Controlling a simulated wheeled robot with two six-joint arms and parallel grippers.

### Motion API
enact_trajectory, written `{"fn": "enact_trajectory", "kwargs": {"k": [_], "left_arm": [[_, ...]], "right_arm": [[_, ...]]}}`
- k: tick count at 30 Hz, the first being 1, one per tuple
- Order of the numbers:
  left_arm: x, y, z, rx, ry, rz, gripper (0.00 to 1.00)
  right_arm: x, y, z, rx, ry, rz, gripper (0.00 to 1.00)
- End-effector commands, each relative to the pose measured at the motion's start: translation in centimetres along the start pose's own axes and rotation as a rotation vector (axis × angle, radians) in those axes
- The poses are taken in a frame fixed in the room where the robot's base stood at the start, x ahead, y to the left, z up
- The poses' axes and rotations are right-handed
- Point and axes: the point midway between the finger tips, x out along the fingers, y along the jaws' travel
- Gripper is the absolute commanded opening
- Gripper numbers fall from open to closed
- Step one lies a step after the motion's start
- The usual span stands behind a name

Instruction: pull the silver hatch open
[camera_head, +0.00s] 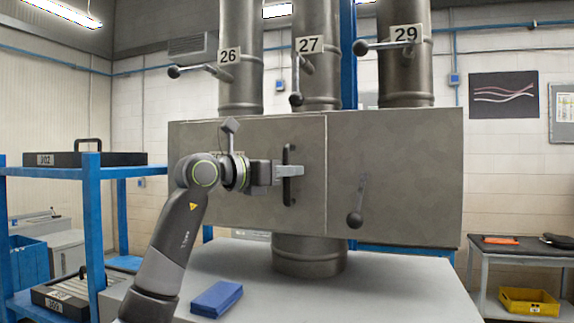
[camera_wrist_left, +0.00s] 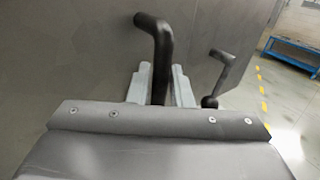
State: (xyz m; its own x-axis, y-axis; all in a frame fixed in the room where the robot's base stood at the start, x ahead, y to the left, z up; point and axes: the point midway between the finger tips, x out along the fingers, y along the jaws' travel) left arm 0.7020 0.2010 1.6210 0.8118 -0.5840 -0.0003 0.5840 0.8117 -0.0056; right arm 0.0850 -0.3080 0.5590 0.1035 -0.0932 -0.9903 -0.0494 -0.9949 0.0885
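The silver hatch (camera_head: 250,135) is the left grey metal panel on the front of a large duct box. It looks flush with the box, with a seam at its right edge. A black upright bar handle (camera_head: 289,153) stands on it near that seam. My left gripper (camera_head: 290,171) is at the middle of this handle. In the left wrist view, the handle (camera_wrist_left: 154,24) runs down between the two light grey fingers of the left gripper (camera_wrist_left: 161,85), which sit close on both sides of it. The finger contact is partly hidden by the gripper body. My right gripper is not in view.
A lever with a black knob (camera_head: 355,218) hangs on the right panel. Pipes with levers, labelled 26 (camera_head: 240,90), 27 (camera_head: 318,82) and 29 (camera_head: 405,80), rise above. A blue block (camera_head: 217,298) lies on the grey table (camera_head: 380,295). A blue shelf (camera_head: 92,215) stands left.

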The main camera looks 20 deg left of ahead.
Motion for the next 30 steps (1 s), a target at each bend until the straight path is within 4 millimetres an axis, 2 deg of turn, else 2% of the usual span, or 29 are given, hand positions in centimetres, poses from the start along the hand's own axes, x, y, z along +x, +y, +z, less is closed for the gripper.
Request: {"fn": "enact_trajectory", "kwargs": {"k": [7, 12, 23, 30], "left_arm": [[0.1, 0.0, -0.1, 0.000, 0.000, 0.000, 0.19], [0.1, 0.0, -0.1, -0.001, 0.001, 0.001, 0.00], [-0.2, 0.0, -0.1, 0.000, 0.001, -0.005, 0.00], [-2.3, -0.8, -0.2, 0.001, 0.002, -0.071, 0.00]], "right_arm": [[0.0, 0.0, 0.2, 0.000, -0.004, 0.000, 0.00], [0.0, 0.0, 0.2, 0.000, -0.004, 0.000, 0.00], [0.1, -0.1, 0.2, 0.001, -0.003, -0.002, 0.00], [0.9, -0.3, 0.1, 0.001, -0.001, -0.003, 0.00]]}}
